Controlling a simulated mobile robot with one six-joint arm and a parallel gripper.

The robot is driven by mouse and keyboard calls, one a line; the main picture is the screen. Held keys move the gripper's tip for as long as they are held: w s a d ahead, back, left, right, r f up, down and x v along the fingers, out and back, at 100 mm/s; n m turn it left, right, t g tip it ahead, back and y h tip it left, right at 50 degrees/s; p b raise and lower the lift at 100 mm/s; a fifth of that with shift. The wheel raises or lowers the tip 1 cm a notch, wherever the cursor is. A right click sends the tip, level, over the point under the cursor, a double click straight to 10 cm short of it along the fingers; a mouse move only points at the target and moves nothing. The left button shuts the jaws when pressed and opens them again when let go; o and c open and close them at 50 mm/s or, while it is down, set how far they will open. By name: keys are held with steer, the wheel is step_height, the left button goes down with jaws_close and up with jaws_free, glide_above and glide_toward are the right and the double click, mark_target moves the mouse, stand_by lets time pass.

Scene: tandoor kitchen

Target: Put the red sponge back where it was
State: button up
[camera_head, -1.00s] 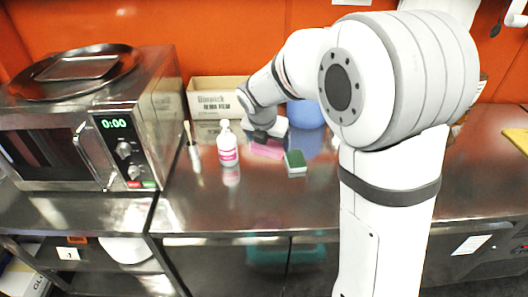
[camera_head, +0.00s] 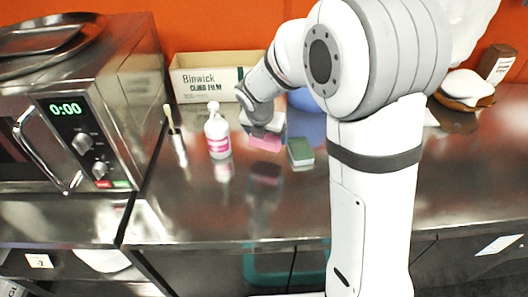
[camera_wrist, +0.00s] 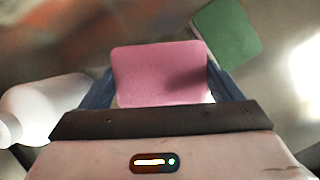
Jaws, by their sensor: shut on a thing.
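My gripper (camera_head: 262,128) is shut on the red sponge (camera_head: 266,142), which looks pinkish. In the wrist view the sponge (camera_wrist: 160,75) sits between the two blue fingers, its broad face toward the camera. In the head view its reflection shows on the steel counter below it, with a gap, so it appears held a little above the surface. A green sponge (camera_head: 300,152) lies just to the right, apart from it; it also shows in the wrist view (camera_wrist: 228,35). The gripper's fingertips are largely hidden in the head view.
A white pump bottle (camera_head: 217,135) with a pink label stands close on the left. Farther left is a brush in a holder (camera_head: 179,148), then a microwave (camera_head: 85,120). The counter in front is clear.

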mark_target(266, 158)
steer(key=shift+f+b, duration=0.35)
steer(key=shift+f, duration=2.6)
steer(key=shift+f, duration=0.15)
steer(key=o, duration=0.8)
steer(key=p+v, duration=0.1)
steer(key=v, duration=1.1)
steer(key=s+d+r+m, duration=0.1)
steer(key=s+d+m, duration=0.3)
steer(key=s+m, duration=0.3)
steer(key=s+d+r+m+g+y, duration=0.1)
steer(key=s+d+m, duration=0.3)
steer(key=m, duration=1)
steer(key=s+d+r+m, duration=0.1)
steer(key=s+d+m, duration=0.4)
steer(key=s+m, duration=0.5)
steer(key=shift+s+r+m+y, duration=0.3)
steer(key=shift+s+y, duration=0.1)
steer(key=shift+s, duration=0.05)
